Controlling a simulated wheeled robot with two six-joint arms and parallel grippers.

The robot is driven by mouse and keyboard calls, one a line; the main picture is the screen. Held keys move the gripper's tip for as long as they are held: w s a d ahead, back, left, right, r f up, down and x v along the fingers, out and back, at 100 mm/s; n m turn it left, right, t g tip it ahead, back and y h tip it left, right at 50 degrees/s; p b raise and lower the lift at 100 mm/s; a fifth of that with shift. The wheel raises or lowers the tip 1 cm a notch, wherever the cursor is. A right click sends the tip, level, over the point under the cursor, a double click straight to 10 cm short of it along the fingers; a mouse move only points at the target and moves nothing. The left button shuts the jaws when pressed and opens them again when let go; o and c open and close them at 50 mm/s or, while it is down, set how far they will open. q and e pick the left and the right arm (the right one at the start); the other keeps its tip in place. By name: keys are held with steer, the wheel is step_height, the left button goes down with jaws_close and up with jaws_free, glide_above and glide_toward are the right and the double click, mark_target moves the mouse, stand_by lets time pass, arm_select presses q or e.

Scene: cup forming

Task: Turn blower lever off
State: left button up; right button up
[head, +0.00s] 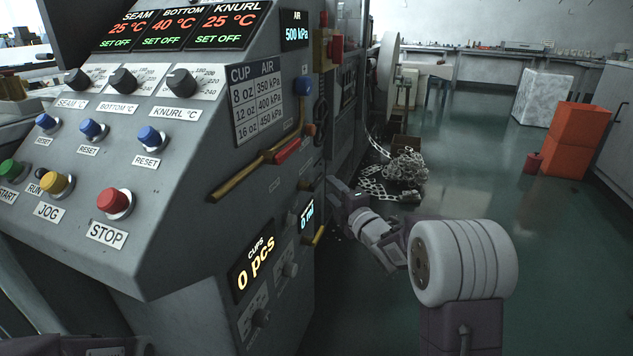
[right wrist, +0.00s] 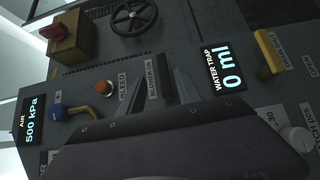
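The blower lever (right wrist: 164,78) is a dark handle on the grey panel in the right wrist view, beside a label that reads "BLOWER" and seemingly "ON". My right gripper (right wrist: 163,88) reaches to it, with its two grey fingers apart on either side of the lever. I cannot tell whether either finger touches it. In the head view my right gripper (head: 338,197) is at the machine's side face, and the lever is hidden or too small to make out. My left gripper does not show clearly in the head view.
Near the lever are an orange bleed button (right wrist: 103,88), a blue-knobbed valve (right wrist: 60,112), the water trap display (right wrist: 226,78), a yellow drain handle (right wrist: 268,54) and a black handwheel (right wrist: 134,17). A heap of pale scrap (head: 400,175) lies on the floor. Open floor lies to the right.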

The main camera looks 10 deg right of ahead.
mark_target(321, 181)
steer(key=w, duration=0.2)
steer(key=w+a+b, duration=0.1)
steer(key=w, duration=0.1)
steer(key=w+b, duration=0.1)
steer(key=w, duration=0.1)
steer(key=shift+w+a+f, duration=0.25)
steer(key=shift+w+f, duration=0.1)
steer(key=shift+w, duration=0.05)
steer(key=shift+w+a+r, duration=0.1)
steer(key=shift+w, duration=0.55)
steer(key=shift+c, duration=0.3)
jaws_close()
